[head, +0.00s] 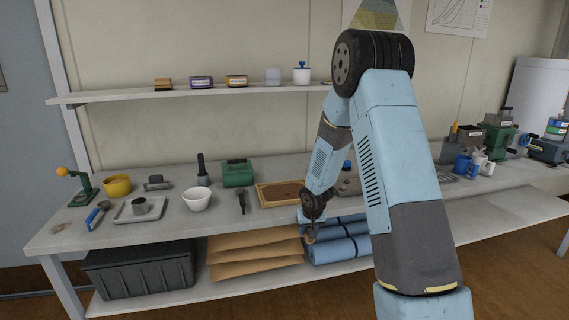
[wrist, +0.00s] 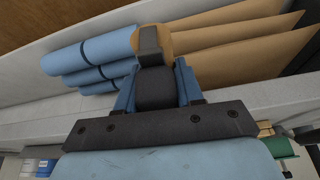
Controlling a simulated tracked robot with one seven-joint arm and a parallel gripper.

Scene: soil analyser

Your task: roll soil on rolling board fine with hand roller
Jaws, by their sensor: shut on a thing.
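The rolling board (head: 262,196) is a shallow wood-rimmed tray with brown soil (head: 285,190) in it, at the middle of the bench in the head view. My gripper (head: 313,217) is at the bench's front edge, right of and in front of the board. In the wrist view my gripper (wrist: 156,88) is shut on a dark handle (wrist: 150,45), with a rounded tan part behind it. This looks like the hand roller, whose tan end (head: 310,239) shows below the gripper. Much of it is hidden by the fingers and arm.
Left of the board are a dark hand tool (head: 242,202), a green box (head: 238,174) and a white bowl (head: 196,202). Below the bench, brown bags (head: 255,259) and blue rolls (head: 340,250) lie on the lower shelf near my gripper. My arm hides part of the bench.

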